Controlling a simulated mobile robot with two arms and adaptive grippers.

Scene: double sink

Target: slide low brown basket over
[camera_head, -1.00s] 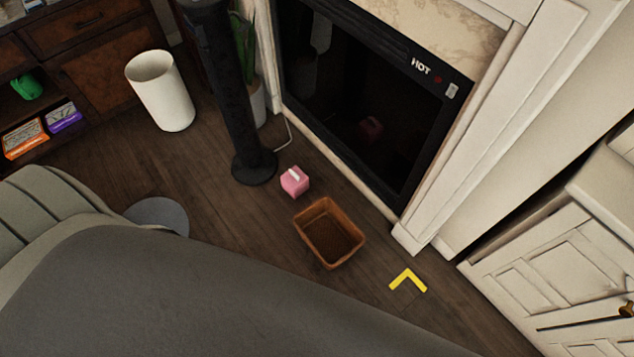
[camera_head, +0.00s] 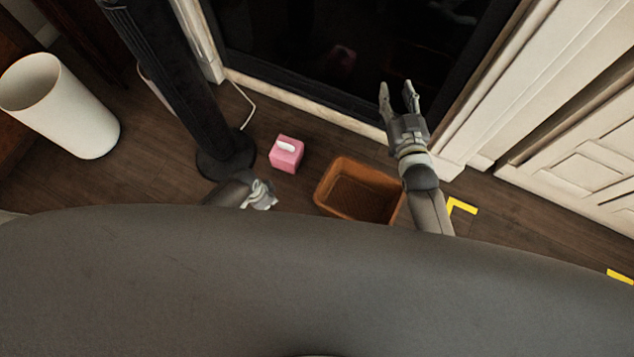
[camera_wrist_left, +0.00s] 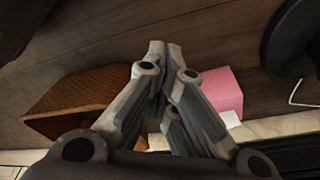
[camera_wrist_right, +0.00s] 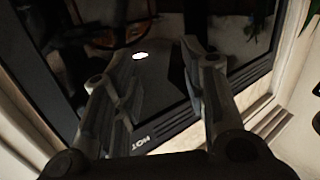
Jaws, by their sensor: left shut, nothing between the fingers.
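The low brown basket (camera_head: 365,172) sits on the dark wood floor in front of the fireplace. Its near edge is partly hidden by my body, and its right end is close behind my right arm in the head view. It also shows in the left wrist view (camera_wrist_left: 75,98), left of the fingers. My left gripper (camera_wrist_left: 165,48) is shut and empty, above the floor between the basket and a pink tissue box (camera_head: 286,155). My right gripper (camera_head: 398,92) is open and empty, pointing toward the fireplace beyond the basket's right side.
A yellow corner mark (camera_head: 461,206) lies on the floor right of the basket, and another yellow mark (camera_head: 620,276) is at the right edge. A black tower (camera_head: 180,90) and a white bin (camera_head: 60,108) stand to the left. The fireplace (camera_head: 300,50) bounds the back.

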